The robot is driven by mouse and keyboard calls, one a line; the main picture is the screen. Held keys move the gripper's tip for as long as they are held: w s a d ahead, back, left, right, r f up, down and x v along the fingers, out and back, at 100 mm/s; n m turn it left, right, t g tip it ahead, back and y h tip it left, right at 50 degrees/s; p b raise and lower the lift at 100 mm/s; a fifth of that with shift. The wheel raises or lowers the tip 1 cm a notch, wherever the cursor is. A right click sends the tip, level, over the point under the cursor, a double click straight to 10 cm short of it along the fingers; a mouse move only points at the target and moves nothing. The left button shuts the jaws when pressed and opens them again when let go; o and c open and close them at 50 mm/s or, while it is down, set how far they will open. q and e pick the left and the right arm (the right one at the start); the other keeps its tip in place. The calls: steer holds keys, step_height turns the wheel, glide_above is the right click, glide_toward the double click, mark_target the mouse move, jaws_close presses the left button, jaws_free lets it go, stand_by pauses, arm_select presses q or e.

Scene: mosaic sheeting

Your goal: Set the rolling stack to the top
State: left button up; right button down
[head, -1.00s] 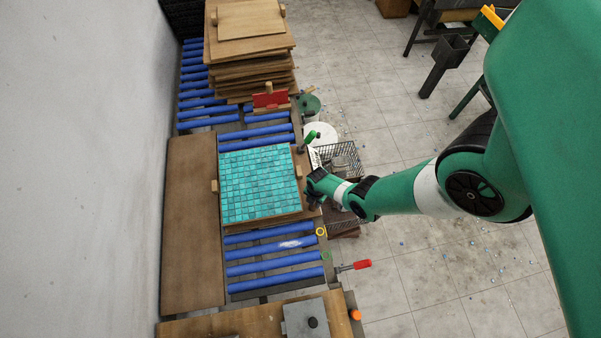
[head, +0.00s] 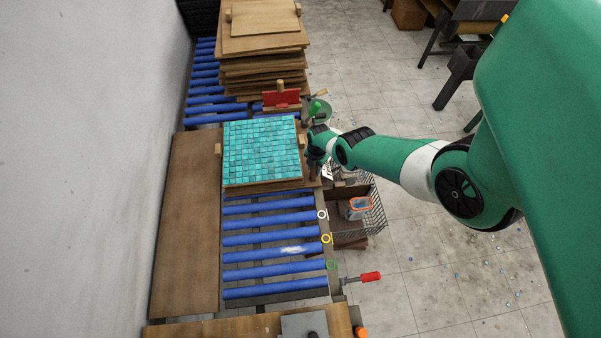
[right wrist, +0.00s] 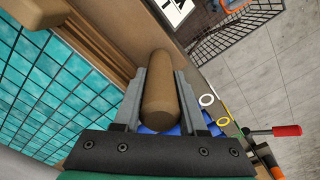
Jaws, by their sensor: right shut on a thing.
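The rolling stack is a few brown boards topped by a teal mosaic sheet (head: 262,150). It lies on the blue rollers (head: 270,232), near their far end and just short of the red stop plate (head: 280,97). The teal sheet also fills the left of the right wrist view (right wrist: 50,90). My right gripper (head: 312,152) is at the stack's right side. In the right wrist view its jaws are shut on a rounded wooden handle (right wrist: 160,95) beside the boards. A second wooden handle (head: 218,150) shows on the stack's left side. My left gripper is not in view.
A tall pile of boards (head: 262,62) stands beyond the red plate. White (head: 322,214), yellow (head: 326,239) and green (head: 331,264) rings mark the right rail. A wire basket (head: 375,215) and a red-handled tool (head: 370,277) stick out to the right. The near rollers are clear.

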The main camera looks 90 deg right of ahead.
steer(key=shift+d+r, duration=0.1)
steer(key=shift+c, duration=2.3)
jaws_free()
step_height(320, 180, up, 12)
steer(key=p, duration=1.2)
steer(key=shift+f, duration=0.2)
